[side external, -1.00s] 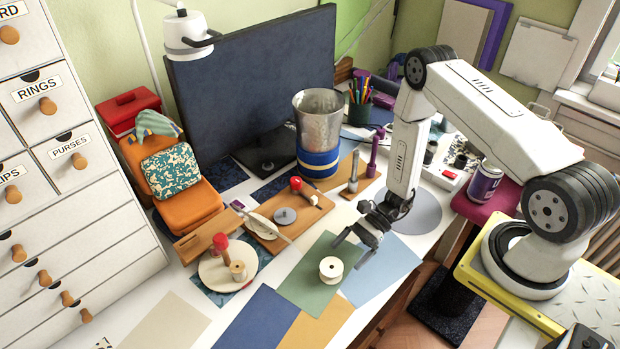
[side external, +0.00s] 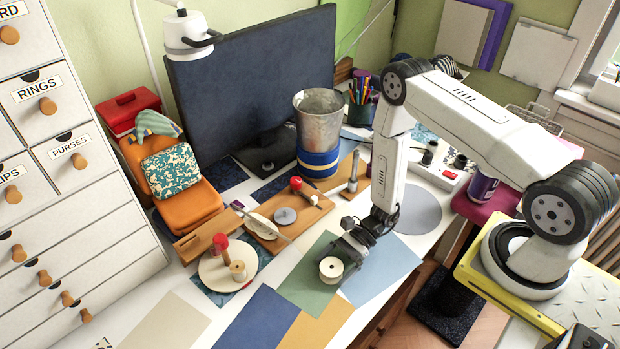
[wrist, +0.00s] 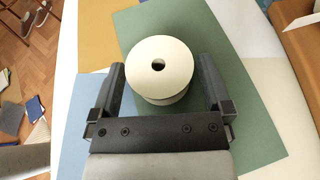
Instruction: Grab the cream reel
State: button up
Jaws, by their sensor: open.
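The cream reel (side external: 331,269) stands on the green sheet (side external: 303,290), its round flange with a dark centre hole facing up. In the wrist view the reel (wrist: 160,66) lies between the tips of my gripper's two dark fingers, with a gap on each side. My gripper (side external: 341,247) is open, low over the sheet and right beside the reel in the side view. In the wrist view my gripper (wrist: 160,75) has one finger left of the reel and one right of it. The reel's lower part is partly hidden by its top flange.
A light blue sheet (side external: 385,272) lies to the right, with dark blue (side external: 255,322) and mustard (side external: 318,328) sheets in front. A round wooden board (side external: 222,278) with a red-handled tool and small spool stands left. The monitor (side external: 255,85) and metal bucket (side external: 319,120) are behind.

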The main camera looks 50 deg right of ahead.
jog(key=c, duration=1.2)
jog(key=shift+o, duration=0.2)
jog(key=shift+r, duration=0.15)
jog(key=shift+r, duration=0.75)
jog(key=s+d+r, duration=0.2)
jog(key=s+r, duration=0.9)
jog(key=s, duration=0.2)
jog(key=shift+s+d, duration=0.35)
jog(key=shift+d, duration=0.05)
jog(key=shift+r, duration=0.1)
